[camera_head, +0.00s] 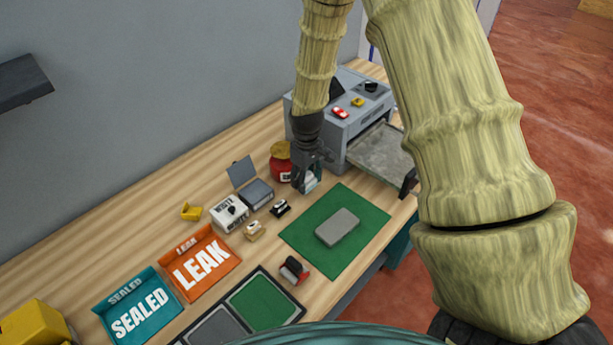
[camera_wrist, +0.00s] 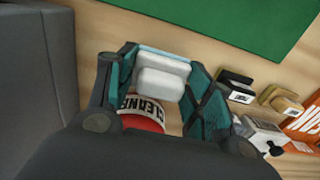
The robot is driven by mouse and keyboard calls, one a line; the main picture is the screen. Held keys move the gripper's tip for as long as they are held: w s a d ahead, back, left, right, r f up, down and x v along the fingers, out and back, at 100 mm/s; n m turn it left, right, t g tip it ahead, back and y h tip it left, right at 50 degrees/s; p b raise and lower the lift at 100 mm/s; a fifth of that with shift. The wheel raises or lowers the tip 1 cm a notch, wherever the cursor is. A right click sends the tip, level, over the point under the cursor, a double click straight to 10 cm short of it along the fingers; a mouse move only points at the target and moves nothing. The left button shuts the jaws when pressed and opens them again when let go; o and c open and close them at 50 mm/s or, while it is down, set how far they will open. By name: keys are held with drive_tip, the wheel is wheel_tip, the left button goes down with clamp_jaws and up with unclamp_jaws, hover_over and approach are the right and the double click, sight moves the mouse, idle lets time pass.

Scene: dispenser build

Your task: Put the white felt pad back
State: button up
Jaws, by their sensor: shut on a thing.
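The white felt pad (camera_wrist: 162,78) is a small white block with a pale blue layer along one edge. It sits between the two dark teal fingers of my gripper (camera_wrist: 165,68) in the wrist view. In the head view my gripper (camera_head: 308,172) points down beside the red jar, left of the grey machine, and the pad (camera_head: 311,184) shows partly below it. My gripper is shut on the pad. The fingers hide part of the pad, and I cannot tell whether it touches the table.
The red cleaner jar (camera_head: 281,168) stands close behind my gripper. A green mat (camera_head: 360,242) with a grey block (camera_head: 337,227) lies in front. The grey machine (camera_head: 350,128) is right; small stamps, a white box (camera_head: 229,213) and LEAK (camera_head: 201,263) and SEALED (camera_head: 140,310) trays are left.

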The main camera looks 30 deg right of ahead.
drive_tip(key=shift+w+f+b, duration=0.25)
drive_tip(key=shift+f+b, duration=0.05)
drive_tip(key=shift+f, duration=0.5)
drive_tip(key=shift+s, duration=0.1)
drive_tip(key=shift+r, duration=0.15)
drive_tip(key=shift+f, duration=0.65)
drive_tip(key=o, duration=1.1)
drive_tip(key=shift+c, duration=0.2)
drive_tip(key=o, duration=0.5)
drive_tip(key=shift+o, duration=0.2)
drive_tip(key=shift+r, duration=0.1)
